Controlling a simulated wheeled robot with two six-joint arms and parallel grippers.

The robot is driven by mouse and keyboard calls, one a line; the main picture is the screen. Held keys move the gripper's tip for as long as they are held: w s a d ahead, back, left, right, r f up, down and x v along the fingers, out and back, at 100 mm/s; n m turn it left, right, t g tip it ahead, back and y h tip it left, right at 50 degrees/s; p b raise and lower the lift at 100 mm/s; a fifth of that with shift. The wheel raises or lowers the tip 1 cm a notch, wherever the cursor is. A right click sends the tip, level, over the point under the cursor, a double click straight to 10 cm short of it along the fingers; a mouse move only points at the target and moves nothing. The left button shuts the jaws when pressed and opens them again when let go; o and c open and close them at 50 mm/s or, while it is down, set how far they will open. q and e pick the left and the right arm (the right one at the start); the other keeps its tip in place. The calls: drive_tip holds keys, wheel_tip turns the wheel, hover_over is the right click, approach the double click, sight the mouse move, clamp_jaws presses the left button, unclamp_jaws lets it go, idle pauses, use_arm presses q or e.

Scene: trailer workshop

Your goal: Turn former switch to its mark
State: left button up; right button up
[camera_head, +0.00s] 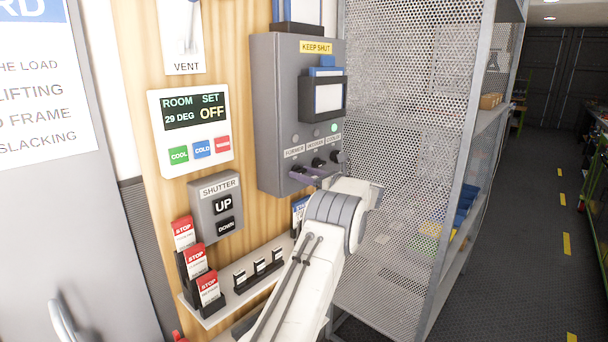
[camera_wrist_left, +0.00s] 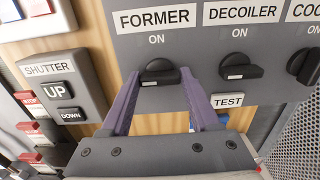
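The former switch (camera_wrist_left: 160,74) is a black knob under the FORMER label and the word ON, on a grey panel (camera_head: 270,120). Its bar lies roughly sideways in the left wrist view, with a small pale patch at its lower left. My left gripper (camera_wrist_left: 159,76) has its two purple fingers apart, one tip on each side of the knob. Whether the tips touch it I cannot tell. In the head view the left gripper (camera_head: 308,174) is at the panel's lower edge, partly hidden by my wrist. My right gripper is in neither view.
The decoiler switch (camera_wrist_left: 240,66) is close to the right finger, with another knob (camera_wrist_left: 305,65) beyond it. A TEST label (camera_wrist_left: 228,101) sits below. The shutter box (camera_head: 216,205) is to the left, and a perforated metal screen (camera_head: 400,100) is to the right.

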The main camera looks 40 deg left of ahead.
use_arm(q)
drive_tip(key=m+b, duration=0.3)
drive_tip(key=m, duration=0.1)
drive_tip(key=shift+f+m+b, duration=0.1)
drive_tip(key=shift+m+b, duration=0.2)
drive_tip(key=m, duration=0.2)
drive_tip(key=shift+m, duration=0.4)
drive_tip(key=m, duration=0.4)
drive_tip(key=shift+m, duration=0.3)
drive_tip(key=m+p, duration=0.1)
drive_tip(key=m, duration=0.2)
drive_tip(key=shift+r+p, duration=0.2)
drive_tip(key=shift+p, duration=0.15)
drive_tip(key=shift+w+f+m+p, duration=0.1)
drive_tip(key=shift+m+p, duration=0.35)
drive_tip(key=shift+m, duration=1.25)
drive_tip(key=o, duration=1.4)
drive_tip(key=shift+c, duration=0.2)
